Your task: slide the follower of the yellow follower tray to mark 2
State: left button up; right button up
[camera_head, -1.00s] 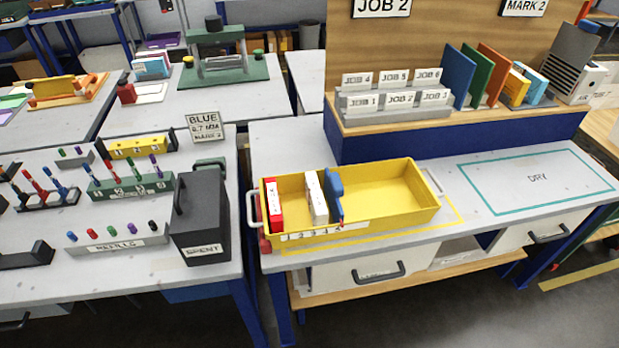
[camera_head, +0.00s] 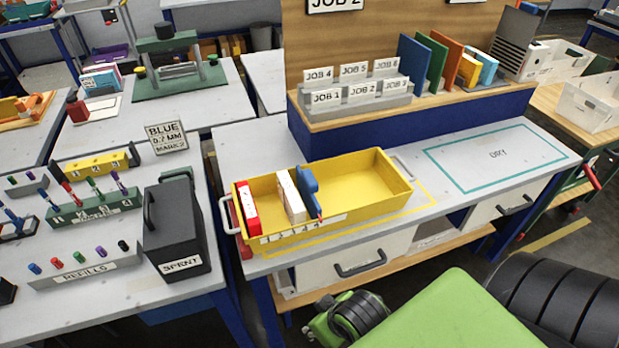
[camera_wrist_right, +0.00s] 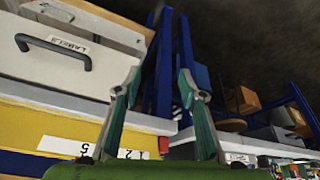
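The yellow follower tray (camera_head: 375,190) sits on the bench in the head view. Its blue follower (camera_head: 308,188) stands upright inside, touching or nearly touching a white block (camera_head: 290,197). A red block (camera_head: 247,208) is at the tray's left end. A numbered strip (camera_head: 303,229) runs along the front wall; the follower is toward its higher numbers, exact mark unclear. In the right wrist view, my right gripper (camera_wrist_right: 158,75) is open and empty, its teal fingers apart, with the tray's yellow front (camera_wrist_right: 60,120) beyond, upside down. My left gripper is out of view.
A raised blue-fronted shelf (camera_head: 415,125) with job cards and folders stands behind the tray. A black SPENT bin (camera_head: 172,230) is on the left table. A drawer handle (camera_head: 360,264) projects below the tray. The DRY area (camera_head: 490,153) is empty.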

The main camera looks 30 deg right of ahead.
jog(key=w+d+r+m+t, duration=0.1)
jog(key=w+d+r+t, duration=0.2)
jog(key=w, duration=0.2)
jog(key=w+d+r+m+t+h, duration=0.1)
jog(key=w+d+r+t, duration=0.2)
jog(key=w, duration=0.2)
jog(key=w+d+r+m+t+h, duration=0.1)
jog(key=w+d+r+t, duration=0.2)
jog(key=w, duration=0.2)
jog(key=shift+w+d+r+t, duration=0.15)
jog(key=shift+w+t, duration=0.15)
jog(key=m+t+h, duration=0.1)
jog(key=t+h, duration=0.2)
send_near(310, 177)
jog(key=shift+t+y, duration=0.3)
jog(key=shift+y, duration=0.1)
jog(key=x, duration=0.3)
jog(key=p+x, duration=0.1)
jog(key=x, duration=0.2)
jog(key=p+x, duration=0.1)
jog(key=x, duration=0.3)
jog(key=shift+w+d+f, duration=0.1)
jog(key=shift+d+f, duration=0.15)
jog(key=shift+f, duration=0.05)
grip_shut()
